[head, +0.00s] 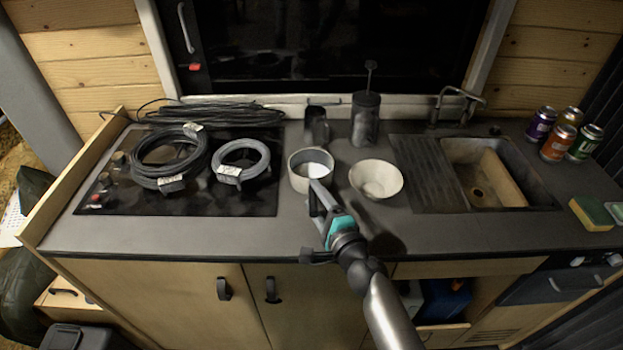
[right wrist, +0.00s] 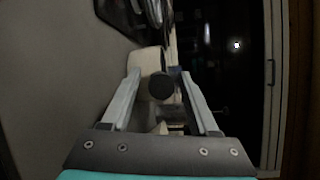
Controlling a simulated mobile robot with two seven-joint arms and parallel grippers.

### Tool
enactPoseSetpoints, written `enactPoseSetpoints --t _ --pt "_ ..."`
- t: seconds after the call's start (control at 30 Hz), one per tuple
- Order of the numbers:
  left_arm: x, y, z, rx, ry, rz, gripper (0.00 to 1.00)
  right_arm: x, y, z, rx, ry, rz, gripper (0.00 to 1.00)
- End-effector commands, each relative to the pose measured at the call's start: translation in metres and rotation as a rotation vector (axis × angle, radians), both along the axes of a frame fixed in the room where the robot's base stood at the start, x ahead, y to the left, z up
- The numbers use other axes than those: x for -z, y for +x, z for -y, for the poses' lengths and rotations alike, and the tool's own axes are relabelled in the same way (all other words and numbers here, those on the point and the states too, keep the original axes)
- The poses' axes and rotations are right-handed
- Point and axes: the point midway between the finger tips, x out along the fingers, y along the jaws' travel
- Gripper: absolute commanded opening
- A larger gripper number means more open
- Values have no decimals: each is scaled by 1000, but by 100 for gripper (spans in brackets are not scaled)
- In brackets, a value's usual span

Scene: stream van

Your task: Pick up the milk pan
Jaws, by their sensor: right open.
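The milk pan (head: 298,181) appears to be the round, pale-walled pan left of centre on the worktop, standing upright. My right gripper (head: 317,193) reaches over its near side from the front and hides part of it. In the right wrist view the open fingers of the right gripper (right wrist: 163,90) stand either side of a dark round end, probably the pan's handle (right wrist: 160,86). A gap shows between this end and each finger. Whether the fingers touch the pan is unclear. My left gripper is not in view.
A cream bowl (head: 376,179) stands close to the pan's right. Coiled hoses (head: 241,163) lie to the left on the hob. A dark mug (head: 316,125) and tall canister (head: 365,118) stand behind. The sink (head: 483,150) is at the right; the front worktop is clear.

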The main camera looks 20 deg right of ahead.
Motion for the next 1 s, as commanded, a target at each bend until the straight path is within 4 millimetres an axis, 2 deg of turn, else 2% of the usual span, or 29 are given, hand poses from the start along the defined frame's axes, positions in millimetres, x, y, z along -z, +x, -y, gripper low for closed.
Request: enactPoseSetpoints --t 0.13,0.4,0.93,1.0 --pt "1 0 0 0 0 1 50 2 11 -2 0 1 -1 61" --pt "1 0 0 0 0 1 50 2 13 -2 0 0 -1 61" --pt "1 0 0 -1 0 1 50 2 12 -2 0 0 -1 2" --pt "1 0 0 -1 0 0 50 2 12 -2 0 0 -1 0"
